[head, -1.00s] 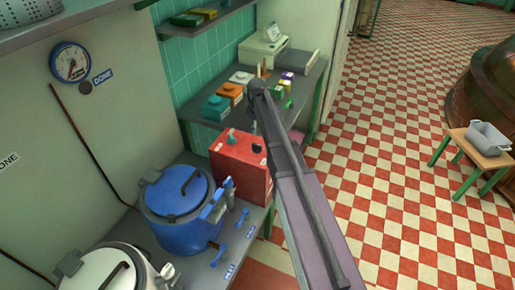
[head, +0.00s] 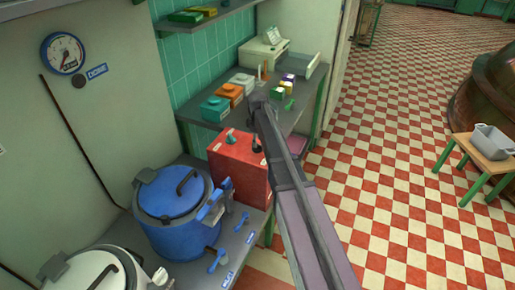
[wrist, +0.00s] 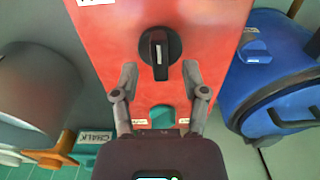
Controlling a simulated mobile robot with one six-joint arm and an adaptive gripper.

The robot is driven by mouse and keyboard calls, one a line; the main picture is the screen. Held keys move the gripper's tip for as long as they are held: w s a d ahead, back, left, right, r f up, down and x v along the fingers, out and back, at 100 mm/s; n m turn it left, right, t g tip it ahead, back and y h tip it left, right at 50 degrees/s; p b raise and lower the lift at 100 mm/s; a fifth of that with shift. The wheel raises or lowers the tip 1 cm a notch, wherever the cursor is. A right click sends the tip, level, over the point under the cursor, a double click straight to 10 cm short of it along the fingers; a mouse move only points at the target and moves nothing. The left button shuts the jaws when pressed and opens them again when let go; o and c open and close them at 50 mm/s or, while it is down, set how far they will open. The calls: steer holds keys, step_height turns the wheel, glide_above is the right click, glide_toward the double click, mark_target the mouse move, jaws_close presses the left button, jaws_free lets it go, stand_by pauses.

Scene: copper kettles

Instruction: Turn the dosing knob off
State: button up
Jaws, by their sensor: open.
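In the wrist view a black knob (wrist: 153,45) with a white mark on its pointer sits on a red box (wrist: 210,35). A teal knob (wrist: 162,116) sits on the same face, nearer to me. Small white labels there are too small to read. My gripper (wrist: 160,78) is open and empty. Its two fingers stand apart over the red face, with their tips just short of the black knob on either side. In the head view the red box (head: 238,175) stands on the counter beside the blue kettle, and my arm partly covers its right side.
The blue kettle (head: 170,235) stands close to the red box, also in the wrist view (wrist: 270,85). A white kettle (head: 95,272) is at the lower left. Small coloured boxes (head: 228,92) sit on the back counter. A grey cylinder (wrist: 35,95) is at left.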

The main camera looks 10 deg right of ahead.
steer(key=shift+f+b, duration=0.7)
steer(key=shift+f, duration=0.3)
steer(key=shift+c, duration=0.2)
jaws_close()
